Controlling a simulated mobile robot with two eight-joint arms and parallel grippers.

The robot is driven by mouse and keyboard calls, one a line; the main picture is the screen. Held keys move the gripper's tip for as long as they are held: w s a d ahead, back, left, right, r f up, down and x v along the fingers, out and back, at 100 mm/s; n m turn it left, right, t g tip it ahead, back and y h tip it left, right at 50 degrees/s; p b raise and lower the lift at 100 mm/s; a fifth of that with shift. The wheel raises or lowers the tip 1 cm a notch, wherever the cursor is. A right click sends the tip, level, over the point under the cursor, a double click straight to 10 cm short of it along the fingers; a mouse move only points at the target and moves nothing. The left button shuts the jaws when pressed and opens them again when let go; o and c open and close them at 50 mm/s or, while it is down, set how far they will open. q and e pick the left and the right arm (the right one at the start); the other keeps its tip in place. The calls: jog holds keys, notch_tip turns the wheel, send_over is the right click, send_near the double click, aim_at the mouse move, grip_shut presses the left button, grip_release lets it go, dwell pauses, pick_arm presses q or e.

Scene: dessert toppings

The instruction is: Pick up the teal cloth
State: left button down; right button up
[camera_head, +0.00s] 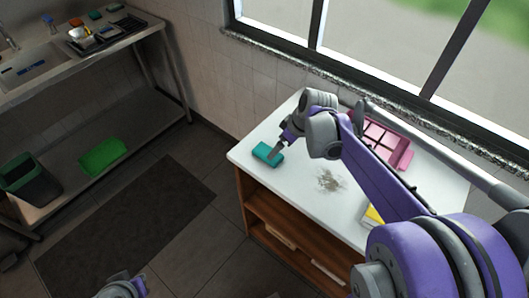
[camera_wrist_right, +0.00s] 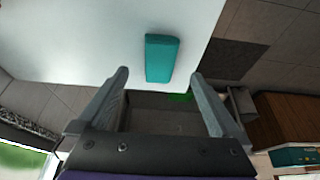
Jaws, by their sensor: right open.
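The teal cloth (camera_head: 268,153) is a small folded block lying flat on the white tabletop near its left corner. In the right wrist view the teal cloth (camera_wrist_right: 161,58) shows whole, beyond the fingertips and between their lines. My right gripper (camera_head: 279,150) is over the cloth's right side in the head view. In the wrist view my right gripper (camera_wrist_right: 160,84) has its two fingers wide apart with nothing between them. My left arm shows only as a small part at the bottom edge of the head view, and its fingers cannot be made out.
The white table (camera_head: 300,190) has a grey-brown smudge (camera_head: 330,180) near its middle. A pink compartment tray (camera_head: 385,143) stands at the back right, and a yellow item (camera_head: 373,216) is partly hidden by my arm. A window sill runs behind. A metal sink counter (camera_head: 60,75) stands at left.

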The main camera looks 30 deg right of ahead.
jog(key=x, duration=0.7)
jog(key=shift+w+f, duration=0.1)
jog(key=shift+f, duration=0.25)
jog(key=c, duration=1.4)
jog(key=shift+o, duration=0.2)
jog(key=shift+r, duration=0.1)
notch_tip(320, 180, up, 10)
jog(key=o, duration=0.7)
jog(key=shift+a+p, duration=0.1)
jog(key=shift+p, duration=0.2)
jog(key=c, duration=0.6)
